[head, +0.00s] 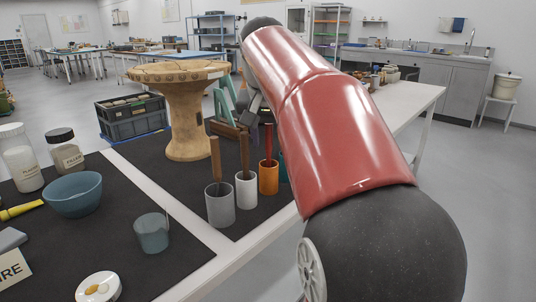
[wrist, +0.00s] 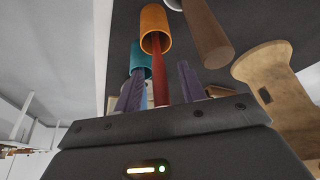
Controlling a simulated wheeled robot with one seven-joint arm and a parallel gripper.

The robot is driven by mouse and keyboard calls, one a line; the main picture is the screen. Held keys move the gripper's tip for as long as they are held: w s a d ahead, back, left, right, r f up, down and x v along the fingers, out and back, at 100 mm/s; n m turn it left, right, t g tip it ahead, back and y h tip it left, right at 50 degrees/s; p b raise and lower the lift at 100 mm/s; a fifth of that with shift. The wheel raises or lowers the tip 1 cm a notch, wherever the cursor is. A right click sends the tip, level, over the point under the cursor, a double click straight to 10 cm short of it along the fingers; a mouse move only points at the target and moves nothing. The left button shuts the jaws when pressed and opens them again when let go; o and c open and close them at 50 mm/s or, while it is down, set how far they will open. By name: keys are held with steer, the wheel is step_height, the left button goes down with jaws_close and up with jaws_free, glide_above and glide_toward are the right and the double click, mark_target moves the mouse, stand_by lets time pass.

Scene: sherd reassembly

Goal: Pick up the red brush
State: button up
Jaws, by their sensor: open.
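The red brush (head: 268,142) stands upright in an orange cup (head: 268,180), its handle rising above the rim. In the wrist view, the red brush (wrist: 159,80) runs from the orange cup (wrist: 156,28) toward my gripper, between its two fingers. My gripper (wrist: 159,84) is open, with a finger on either side of the handle; I cannot tell whether either touches it. In the head view my arm covers much of the gripper. The brush's lower end is hidden inside the cup.
A grey cup (head: 220,206) and a white cup (head: 246,191) with brown-handled tools stand left of the orange cup. A teal cup (wrist: 140,57) is close beside it. A large tan pedestal vessel (head: 187,120) stands behind. A blue bowl (head: 75,196) lies further left.

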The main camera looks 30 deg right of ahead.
steer(key=x, duration=0.2)
steer(key=shift+f, duration=0.3)
jaws_close()
steer(key=shift+r, duration=0.15)
step_height(320, 180, up, 20)
steer(key=p, duration=0.5)
